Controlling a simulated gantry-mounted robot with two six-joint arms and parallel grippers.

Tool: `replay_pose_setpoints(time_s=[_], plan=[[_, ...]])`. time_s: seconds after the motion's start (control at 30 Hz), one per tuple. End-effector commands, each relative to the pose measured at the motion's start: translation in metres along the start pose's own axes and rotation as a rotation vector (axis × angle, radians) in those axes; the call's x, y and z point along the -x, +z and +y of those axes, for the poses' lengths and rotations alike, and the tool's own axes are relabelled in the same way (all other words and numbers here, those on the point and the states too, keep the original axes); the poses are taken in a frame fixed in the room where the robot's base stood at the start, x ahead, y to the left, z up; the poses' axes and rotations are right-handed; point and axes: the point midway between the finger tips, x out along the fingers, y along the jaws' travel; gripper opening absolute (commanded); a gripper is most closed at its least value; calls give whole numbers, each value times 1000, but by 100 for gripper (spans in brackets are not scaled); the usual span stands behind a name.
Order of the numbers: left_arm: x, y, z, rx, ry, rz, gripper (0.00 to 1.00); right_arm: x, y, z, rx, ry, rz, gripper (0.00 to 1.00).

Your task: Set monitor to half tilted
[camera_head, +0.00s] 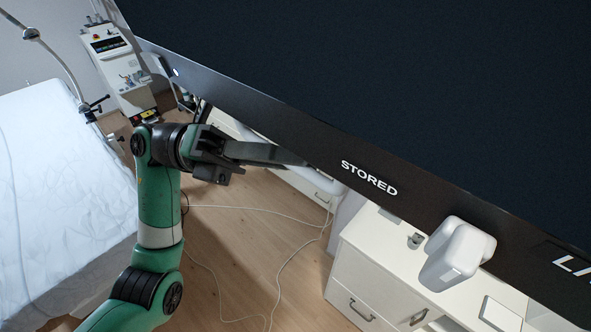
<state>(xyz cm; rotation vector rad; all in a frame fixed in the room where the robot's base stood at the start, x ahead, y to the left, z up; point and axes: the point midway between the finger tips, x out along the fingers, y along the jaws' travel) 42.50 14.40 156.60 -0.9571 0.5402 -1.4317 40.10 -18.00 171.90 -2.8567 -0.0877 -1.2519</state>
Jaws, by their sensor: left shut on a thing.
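The large dark monitor (400,80) fills the upper right, its lower edge sloping down to the right. Its black bezel carries the white word "STORED" (369,178) and cut-off white letters at the right edge. A white rounded block (458,252) sits on the bezel between these two markings. My left gripper (298,160) is at the monitor's lower edge, left of "STORED", shut on the monitor's edge. The fingertips are partly hidden there, so the exact contact does not show. My right gripper is not in view.
A bed with a white sheet (60,190) stands at left, with a white device (112,60) behind it. A white drawer cabinet (370,275) stands below the monitor. Thin cables (280,212) lie on the wooden floor (235,265), which is otherwise mostly clear.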

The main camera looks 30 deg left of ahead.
Motion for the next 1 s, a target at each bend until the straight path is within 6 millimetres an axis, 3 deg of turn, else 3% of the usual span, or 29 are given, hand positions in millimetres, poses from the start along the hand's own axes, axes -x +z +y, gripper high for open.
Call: replay_pose_setpoints(time_s=[0.27, 0.3, 0.43, 0.77, 0.87, 1.0], plan=[[2, 1, 1, -3, 4, -2, 0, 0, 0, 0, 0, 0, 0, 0], [2, 1, 1, -3, 4, -2, 24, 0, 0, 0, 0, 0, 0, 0], [2, 1, 0, -3, 3, -2, 47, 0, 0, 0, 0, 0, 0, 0], [4, 1, 1, -2, 3, -3, 47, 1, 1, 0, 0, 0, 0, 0], [16, 0, 2, -2, 4, -4, 47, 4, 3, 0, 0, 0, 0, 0], [46, 0, 3, -1, 6, -7, 47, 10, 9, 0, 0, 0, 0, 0]])
